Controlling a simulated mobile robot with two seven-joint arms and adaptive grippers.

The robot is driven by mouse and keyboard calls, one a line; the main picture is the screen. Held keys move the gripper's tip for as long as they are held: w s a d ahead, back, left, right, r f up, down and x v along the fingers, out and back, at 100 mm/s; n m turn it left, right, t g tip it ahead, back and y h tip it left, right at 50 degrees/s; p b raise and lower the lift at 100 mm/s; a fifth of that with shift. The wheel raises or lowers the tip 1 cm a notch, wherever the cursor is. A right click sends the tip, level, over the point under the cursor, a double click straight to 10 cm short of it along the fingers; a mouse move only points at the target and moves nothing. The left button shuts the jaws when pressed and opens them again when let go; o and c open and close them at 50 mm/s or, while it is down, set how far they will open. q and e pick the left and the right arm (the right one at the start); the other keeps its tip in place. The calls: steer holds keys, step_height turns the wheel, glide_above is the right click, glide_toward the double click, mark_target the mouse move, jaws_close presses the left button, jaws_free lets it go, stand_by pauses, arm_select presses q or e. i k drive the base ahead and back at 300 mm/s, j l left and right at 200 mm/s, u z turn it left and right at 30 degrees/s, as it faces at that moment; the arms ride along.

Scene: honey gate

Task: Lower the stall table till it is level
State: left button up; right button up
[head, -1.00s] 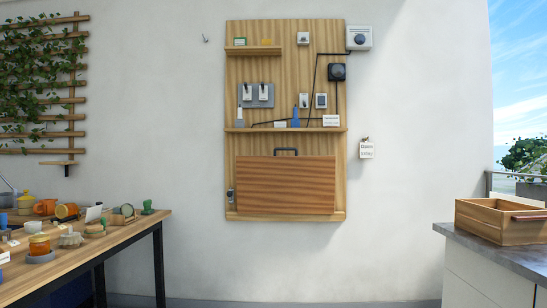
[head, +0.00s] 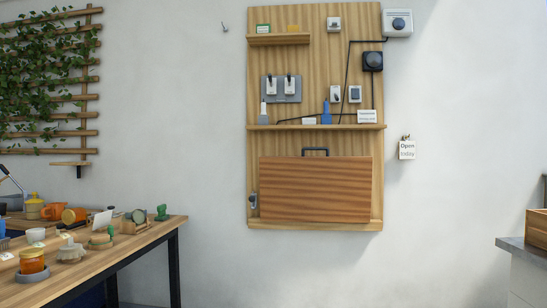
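The stall table is a reddish-brown wooden panel (head: 315,190) on the lower part of a wall-mounted wooden board (head: 300,85). It stands upright, folded against the board. A dark handle (head: 315,150) sits at its top edge. A small metal fitting (head: 253,201) shows at its left side, too small to make out clearly. Neither of my grippers is in the head view.
A workbench (head: 140,246) with jars, cups and tools stands at the left. A grey-topped counter (head: 512,249) with a wooden crate (head: 537,230) is at the right edge. A shelf (head: 320,127) with small items runs above the panel. The space before the panel looks clear.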

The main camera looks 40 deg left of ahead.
mark_target(327, 189)
steer(key=i+j+u, duration=0.65)
steer(key=i+j, duration=0.2)
